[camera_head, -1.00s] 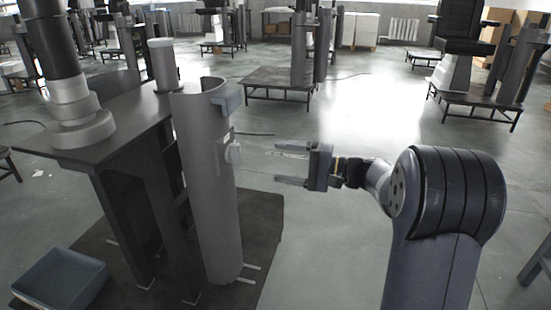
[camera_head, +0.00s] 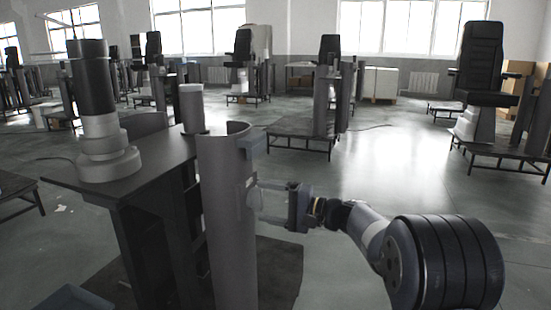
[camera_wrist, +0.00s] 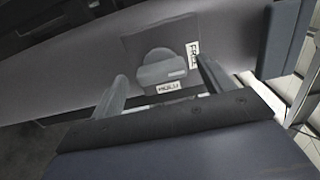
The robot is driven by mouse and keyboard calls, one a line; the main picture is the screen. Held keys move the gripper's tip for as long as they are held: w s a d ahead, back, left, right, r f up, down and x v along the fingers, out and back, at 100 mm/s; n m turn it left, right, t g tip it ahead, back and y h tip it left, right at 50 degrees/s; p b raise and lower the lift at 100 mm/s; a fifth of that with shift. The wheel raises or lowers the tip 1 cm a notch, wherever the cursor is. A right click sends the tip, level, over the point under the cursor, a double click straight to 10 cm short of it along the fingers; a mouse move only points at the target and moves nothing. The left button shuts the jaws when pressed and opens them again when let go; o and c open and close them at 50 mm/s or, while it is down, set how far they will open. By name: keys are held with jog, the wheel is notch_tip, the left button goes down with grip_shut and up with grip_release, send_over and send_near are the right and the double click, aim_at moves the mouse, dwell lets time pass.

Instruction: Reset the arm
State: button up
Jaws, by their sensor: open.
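My gripper (camera_head: 262,203) is open and level, its two fingers pointing left at the side of a tall grey curved column shell (camera_head: 225,220). A grey knob (camera_wrist: 162,68) on a dark square plate (camera_wrist: 135,48) sits on that column. In the wrist view the two fingers (camera_wrist: 163,88) reach toward the knob, one on either side. I cannot tell whether they touch it. One white label (camera_wrist: 193,52) stands right of the knob and another (camera_wrist: 169,89) lies below it. In the head view the knob is small and partly hidden by the fingers.
A grey box (camera_head: 252,142) juts from the column above the knob. A dark table (camera_head: 130,180) left of the column carries a thick post (camera_head: 100,110) and a short cylinder (camera_head: 191,110). Open floor (camera_head: 390,170) lies behind and right of my arm.

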jog(key=shift+w+a+r, duration=0.1)
jog(key=shift+w+a, duration=0.05)
jog(key=shift+a, duration=0.25)
jog(key=shift+d+p, duration=0.1)
jog(key=shift+p, duration=0.25)
jog(key=shift+b, duration=0.4)
